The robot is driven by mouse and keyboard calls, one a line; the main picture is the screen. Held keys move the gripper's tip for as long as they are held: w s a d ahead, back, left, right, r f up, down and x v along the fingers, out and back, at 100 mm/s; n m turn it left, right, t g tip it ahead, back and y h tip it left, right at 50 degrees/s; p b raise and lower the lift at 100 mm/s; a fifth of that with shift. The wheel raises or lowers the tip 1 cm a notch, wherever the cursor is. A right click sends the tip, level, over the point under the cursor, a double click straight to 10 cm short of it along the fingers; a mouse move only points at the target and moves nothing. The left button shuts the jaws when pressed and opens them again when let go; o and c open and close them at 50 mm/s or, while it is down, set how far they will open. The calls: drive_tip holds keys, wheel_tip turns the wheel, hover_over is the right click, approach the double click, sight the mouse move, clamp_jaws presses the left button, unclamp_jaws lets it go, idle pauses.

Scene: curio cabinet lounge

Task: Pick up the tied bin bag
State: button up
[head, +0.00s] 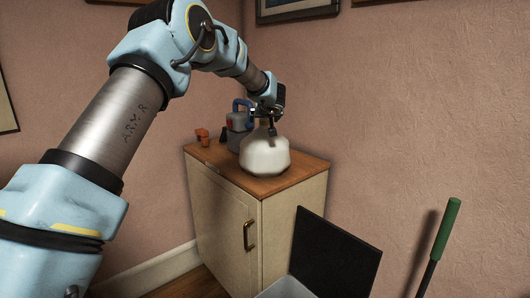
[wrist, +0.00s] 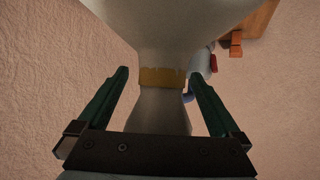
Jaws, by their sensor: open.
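The tied bin bag (head: 265,158) is white and rounded and stands on top of a cabinet in the head view. In the wrist view the bag (wrist: 180,22) fills the upper middle, with a yellow band (wrist: 162,78) round its neck. My gripper (head: 270,128) is at the top of the bag. In the wrist view my gripper (wrist: 159,72) is open, with one dark green finger on each side of the banded neck. Gaps show between the fingers and the neck. The bag's top is partly hidden behind my gripper in the head view.
The cabinet (head: 233,223) has a wooden top and a brass handle, and stands in the wall corner. A grey container with a blue handle (head: 236,138) and a small orange object (head: 202,136) are behind-left of the bag. A black panel (head: 333,252) and a green-handled pole (head: 447,230) stand in front-right.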

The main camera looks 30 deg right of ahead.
clamp_jaws()
idle(0.8)
